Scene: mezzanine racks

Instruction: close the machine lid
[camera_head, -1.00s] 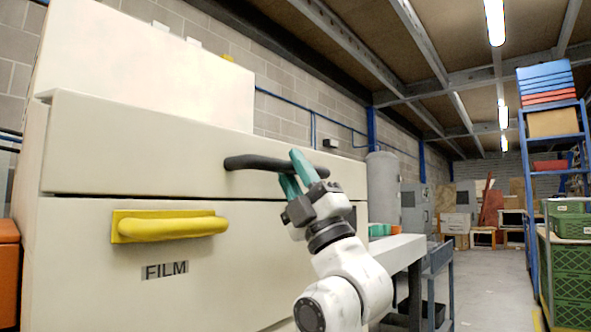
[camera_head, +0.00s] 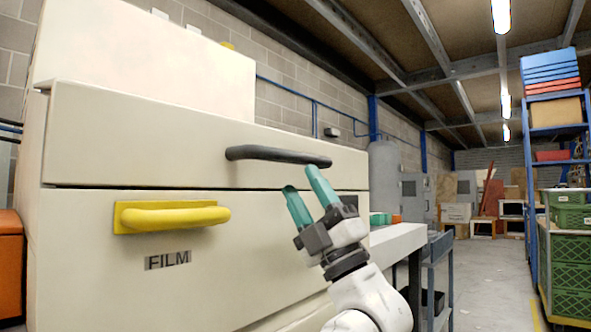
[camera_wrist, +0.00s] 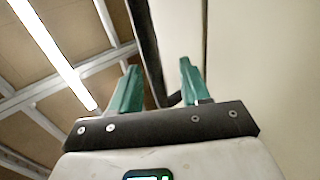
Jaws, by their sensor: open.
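The machine lid (camera_head: 140,130) is a wide cream panel above the cream front; only a thin dark seam shows between them. A black bar handle (camera_head: 278,154) runs across the lid's right part; it also shows in the wrist view (camera_wrist: 147,45), lined up between the fingers. My gripper (camera_head: 302,180) has teal fingers, spread open and empty, just below the handle's right half. It looks apart from the handle in the head view. In the wrist view my gripper (camera_wrist: 160,82) points towards the bar; whether it touches is unclear.
A yellow handle (camera_head: 175,217) sticks out from the machine front above a FILM label (camera_head: 167,260). A pale table (camera_head: 397,238) stands close to the right of my arm. A blue rack (camera_head: 533,180) and green crates (camera_head: 572,262) stand far right. The aisle floor between is clear.

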